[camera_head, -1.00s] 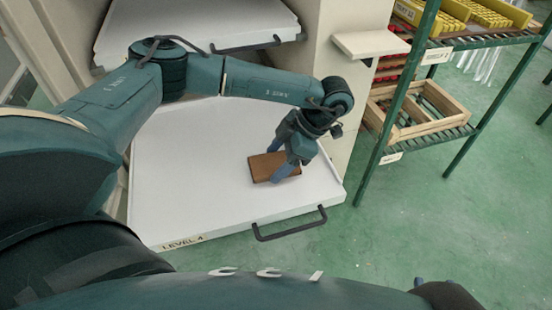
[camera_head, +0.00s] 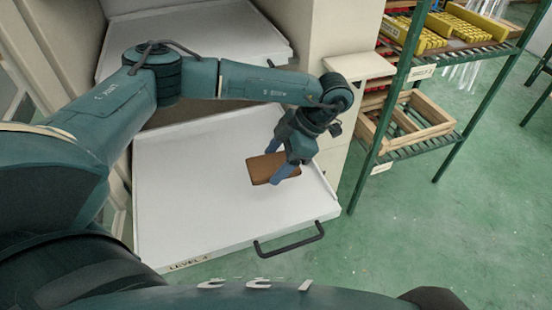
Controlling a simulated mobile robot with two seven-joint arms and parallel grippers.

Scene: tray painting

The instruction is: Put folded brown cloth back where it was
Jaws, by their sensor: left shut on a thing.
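The folded brown cloth (camera_head: 262,169) shows as a flat brown rectangle above the right part of the white tray (camera_head: 190,205) labelled LEVEL 4. My left gripper (camera_head: 281,171) reaches down from the right end of my left arm and is shut on the cloth's right side. Part of the cloth is hidden behind the blue fingers. I cannot tell whether the cloth touches the tray or hangs just above it. My right gripper is not in view.
Another white tray (camera_head: 200,40) sits higher at the back. The lower tray has a dark handle (camera_head: 290,240) at its front. A small pale shelf (camera_head: 360,66) and a green rack (camera_head: 385,110) with a wooden frame (camera_head: 425,118) stand to the right. Green floor is free at the lower right.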

